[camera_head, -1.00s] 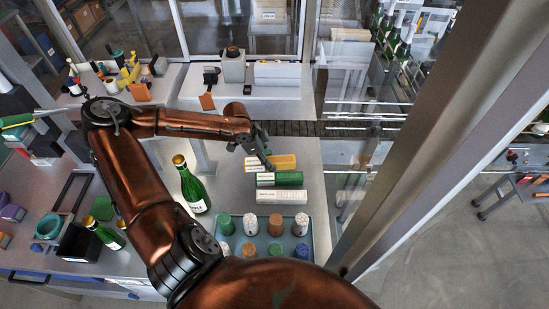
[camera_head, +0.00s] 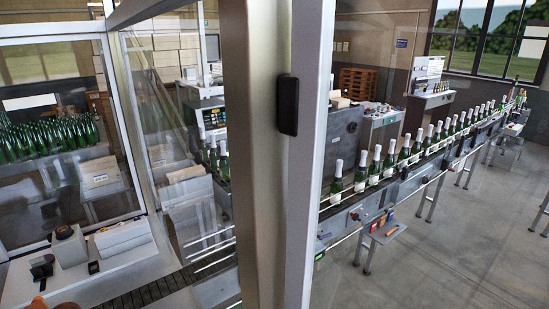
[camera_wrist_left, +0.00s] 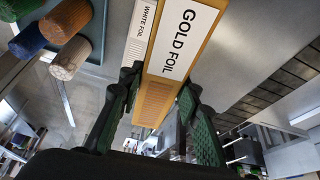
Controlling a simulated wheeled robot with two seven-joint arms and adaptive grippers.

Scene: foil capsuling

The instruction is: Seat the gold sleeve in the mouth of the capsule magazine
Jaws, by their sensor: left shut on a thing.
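The gold sleeve (camera_wrist_left: 182,32), a long box labelled GOLD FOIL with a ribbed lower part, shows in the left wrist view. My left gripper (camera_wrist_left: 158,108) has one dark finger on each side of it and is shut on it. The sleeve's far end runs out of the top of the picture. In the head view neither gripper nor the sleeve shows. I cannot tell for sure which thing is the capsule magazine; a pale block with a dark round top (camera_head: 68,246) stands at the lower left there.
A white box labelled WHITE FOIL (camera_wrist_left: 143,28) lies close beside the gold sleeve. Blue (camera_wrist_left: 27,40), brown and green cylinders stand nearby at upper left. A dark slatted conveyor (camera_wrist_left: 285,82) runs at right. A thick metal post (camera_head: 270,150) crosses the head view.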

